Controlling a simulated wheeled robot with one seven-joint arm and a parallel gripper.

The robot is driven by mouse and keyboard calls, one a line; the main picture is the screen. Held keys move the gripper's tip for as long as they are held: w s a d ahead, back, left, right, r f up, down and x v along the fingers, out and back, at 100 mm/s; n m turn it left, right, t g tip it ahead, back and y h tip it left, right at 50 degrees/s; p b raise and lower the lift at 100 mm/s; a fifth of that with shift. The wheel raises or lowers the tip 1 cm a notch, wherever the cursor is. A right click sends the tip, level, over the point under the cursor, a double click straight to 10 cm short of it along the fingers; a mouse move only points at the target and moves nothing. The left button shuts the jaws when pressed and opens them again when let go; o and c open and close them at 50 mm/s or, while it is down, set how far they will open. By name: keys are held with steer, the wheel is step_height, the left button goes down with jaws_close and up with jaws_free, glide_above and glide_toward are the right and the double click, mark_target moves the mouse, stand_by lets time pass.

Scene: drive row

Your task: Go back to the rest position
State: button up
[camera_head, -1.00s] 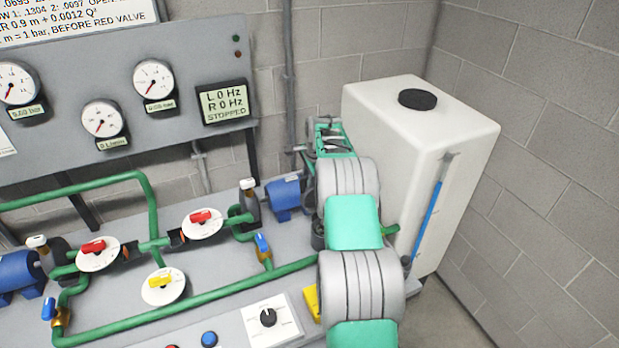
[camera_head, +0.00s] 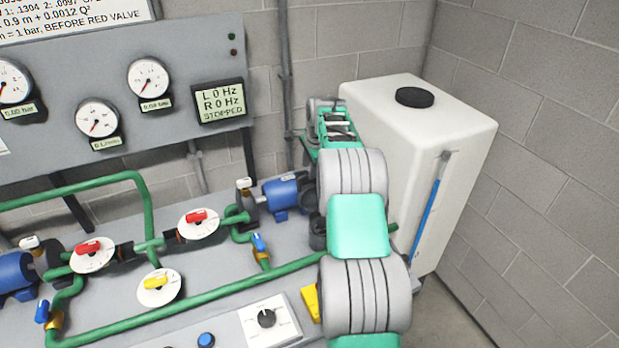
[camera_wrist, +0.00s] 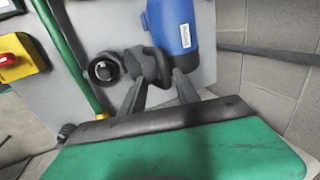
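My gripper (camera_wrist: 158,88) shows in the wrist view, with its two dark fingers apart and nothing seen held between them. Beyond the fingertips are a dark pump casing (camera_wrist: 150,63) and a blue motor (camera_wrist: 174,24); I cannot tell how far off they are. In the head view my grey and green arm reaches away from me along the bench's right end, beside the white tank. The fingers cannot be made out there. The blue motor (camera_head: 281,193) stands just left of my arm.
The white tank (camera_head: 450,132) with a black cap is close on the right of my arm, with a block wall behind. Green pipes (camera_head: 205,295), valves and a control knob panel (camera_head: 266,320) lie left. The gauge board (camera_head: 120,90) stands at the back left.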

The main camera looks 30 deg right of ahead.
steer(key=shift+v, duration=1.1)
steer(key=shift+w+a, duration=0.1)
steer(key=shift+w, duration=0.05)
steer(key=n, duration=0.5)
steer(key=shift+f+n, duration=0.4)
steer(key=s+a+f+n+g+y, duration=0.1)
steer(key=s+a+f+n+g, duration=0.15)
steer(key=s+f, duration=0.45)
steer(key=s+a+f+n+g, duration=0.2)
steer(key=s+a+f+n, duration=0.2)
steer(key=s, duration=0.5)
steer(key=s+a+r+n+t, duration=0.1)
steer(key=s+a+r+n, duration=0.1)
steer(key=s+a+r, duration=0.5)
steer(key=s+a+r+n, duration=0.2)
steer(key=s+a+n, duration=0.1)
steer(key=s+a, duration=0.7)
steer(key=w+a+r+n+t, duration=0.1)
steer(key=a+r+t, duration=0.3)
steer(key=r, duration=0.5)
steer(key=shift+a+r+n+h, duration=0.3)
steer(key=shift+a+n, duration=0.35)
steer(key=shift+a, duration=0.3)
